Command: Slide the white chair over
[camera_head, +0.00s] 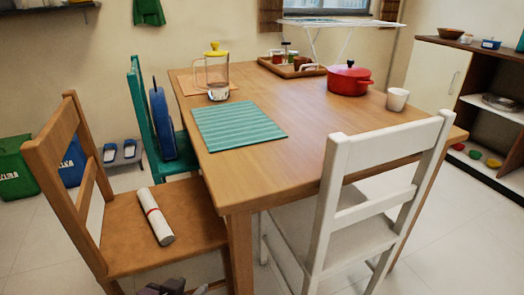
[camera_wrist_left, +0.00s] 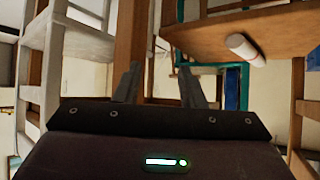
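The white chair (camera_head: 388,143) stands upright at the near right side of the wooden table, its backrest toward me and its seat partly under the tabletop. It also shows at the left of the left wrist view (camera_wrist_left: 76,42). My left gripper (camera_head: 172,287) only just shows at the bottom edge of the head view, low and to the left of the white chair. In the left wrist view its two fingers (camera_wrist_left: 160,85) are apart with nothing between them, and the white chair is beside them, not touched. My right gripper is not in view.
The wooden table (camera_head: 285,115) holds a teal mat, a jug, a red pot and a white cup. A brown chair (camera_head: 130,222) with a white roll (camera_head: 160,228) on it stands left. A teal chair (camera_head: 136,95) is behind it. Floor is free right of the white chair.

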